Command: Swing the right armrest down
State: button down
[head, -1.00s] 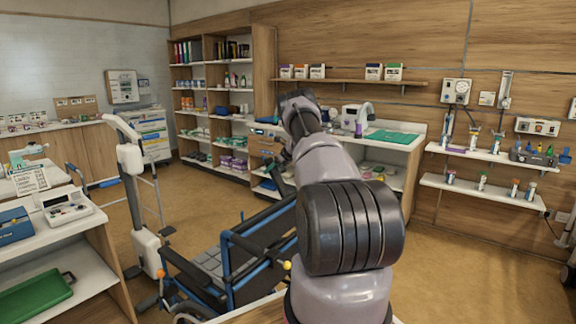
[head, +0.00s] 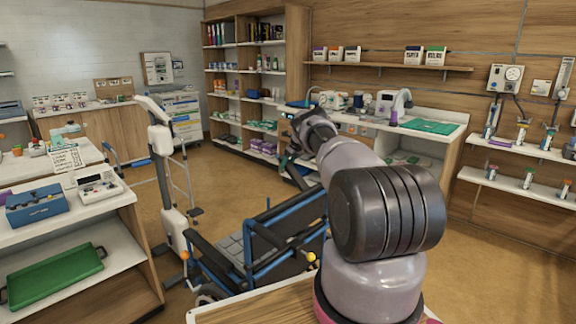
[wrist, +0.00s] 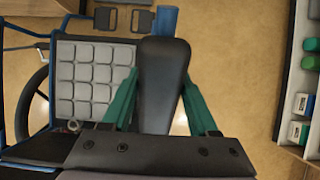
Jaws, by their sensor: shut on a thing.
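The wheelchair (head: 262,262) has a blue frame and a dark back, and stands low in the middle of the head view. Its grey padded seat (wrist: 95,78) shows at the left in the wrist view. The right armrest (wrist: 164,62) is a long dark pad beside the seat, with a blue tube at its far end. My gripper (wrist: 160,78) has its green fingers on both sides of this pad and is shut on it. In the head view my arm hides part of the chair's right side, and the armrest's tilt is hard to tell.
A white lift-like stand (head: 163,170) is left of the wheelchair. Brown floor is open between.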

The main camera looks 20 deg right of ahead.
jog(key=shift+s+f, duration=0.1)
jog(key=shift+c, duration=0.8)
grip_release()
jog(key=shift+s+d+r, duration=0.1)
jog(key=shift+d+r, duration=0.05)
jog(key=shift+r, duration=0.4)
jog(key=v, duration=0.9)
jog(key=shift+s+r, duration=0.25)
jog(key=shift+r, duration=0.05)
